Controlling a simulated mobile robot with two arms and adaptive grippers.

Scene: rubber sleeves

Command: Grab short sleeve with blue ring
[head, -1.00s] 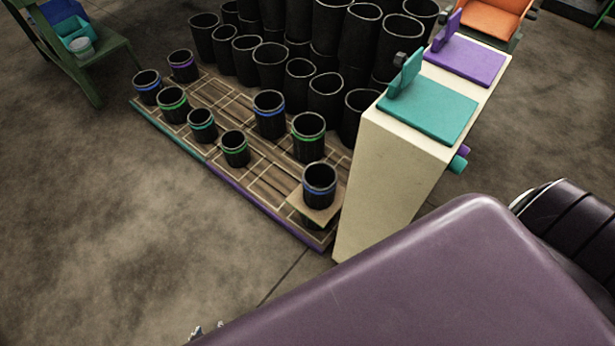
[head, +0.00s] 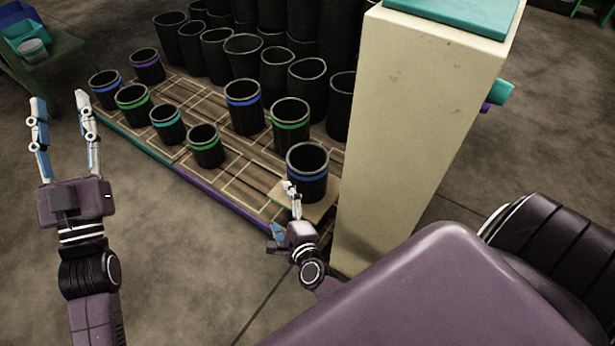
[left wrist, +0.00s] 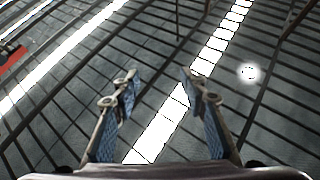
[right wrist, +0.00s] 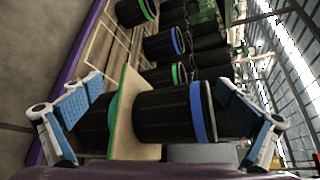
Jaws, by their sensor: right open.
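A black sleeve with a blue ring (head: 308,188) stands upright on a small board (head: 284,200) at the near end of the pallet. My right gripper (head: 284,211) is open just in front of it. In the right wrist view the blue-ringed sleeve (right wrist: 163,117) lies between the spread fingers, beyond them; contact cannot be made out. Another short blue-ringed sleeve (head: 106,92) stands at the pallet's far left corner. A taller blue-ringed one (head: 246,118) stands mid-pallet. My left gripper (head: 60,102) is open and empty, raised at the left.
Short sleeves with green (head: 205,150), teal (head: 168,128) and purple (head: 147,70) rings stand on the pallet (head: 235,203). Taller black sleeves crowd behind. A cream cabinet (head: 400,120) stands close to the right of the board.

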